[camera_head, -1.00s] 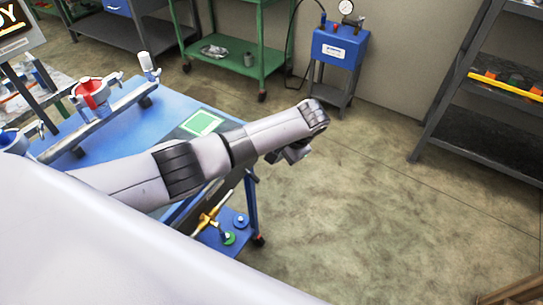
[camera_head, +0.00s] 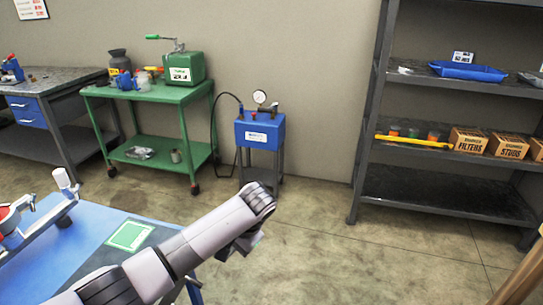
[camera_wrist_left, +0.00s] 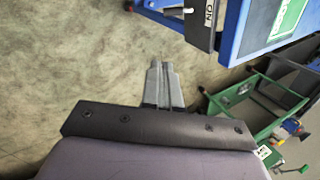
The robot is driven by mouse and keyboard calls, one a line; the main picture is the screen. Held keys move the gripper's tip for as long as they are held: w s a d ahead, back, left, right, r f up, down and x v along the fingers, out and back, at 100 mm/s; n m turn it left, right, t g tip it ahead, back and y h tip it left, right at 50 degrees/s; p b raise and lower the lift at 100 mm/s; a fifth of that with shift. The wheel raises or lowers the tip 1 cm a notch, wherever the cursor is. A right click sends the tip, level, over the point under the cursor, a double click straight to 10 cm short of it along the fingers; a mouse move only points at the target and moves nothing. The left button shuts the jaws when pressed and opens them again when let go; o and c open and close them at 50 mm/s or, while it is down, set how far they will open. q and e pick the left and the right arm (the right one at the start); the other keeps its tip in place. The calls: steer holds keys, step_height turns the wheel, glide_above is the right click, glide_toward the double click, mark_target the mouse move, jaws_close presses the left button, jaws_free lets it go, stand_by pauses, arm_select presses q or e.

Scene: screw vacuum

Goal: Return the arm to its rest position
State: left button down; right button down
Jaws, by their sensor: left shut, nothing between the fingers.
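My left arm reaches in from the lower left in the head view, out past the right edge of the blue-topped table (camera_head: 75,245). Its gripper (camera_head: 238,248) is at the arm's far end, small and partly hidden by the wrist. In the left wrist view the two grey fingers (camera_wrist_left: 157,85) lie together, shut, with nothing between them. They are over bare floor and apart from the blue table. My right gripper is in neither view.
A green mat square (camera_head: 130,235) and a red clamp fixture (camera_head: 10,222) are on the blue table. Behind stand a green cart (camera_head: 150,92), a blue pump unit (camera_head: 260,132) and a dark shelf rack (camera_head: 450,190). Open concrete floor (camera_head: 330,255) lies right of the arm.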

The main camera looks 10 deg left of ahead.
arm_select(q)
steer(key=s+d+f+t+h, duration=0.25)
steer(key=s+d+f, duration=0.2)
steer(key=f, duration=0.25)
steer(key=s+d+f+t+h, duration=0.1)
steer(key=s+d+f+h, duration=0.25)
steer(key=s+f, duration=0.3)
steer(key=s+a+r+n+t, duration=0.2)
steer(key=s+a+t, duration=0.4)
steer(key=s+a, duration=0.5)
steer(key=shift+s+a+r+n+h, duration=0.2)
steer(key=shift+s+n+h, duration=0.2)
steer(key=shift+s, duration=0.75)
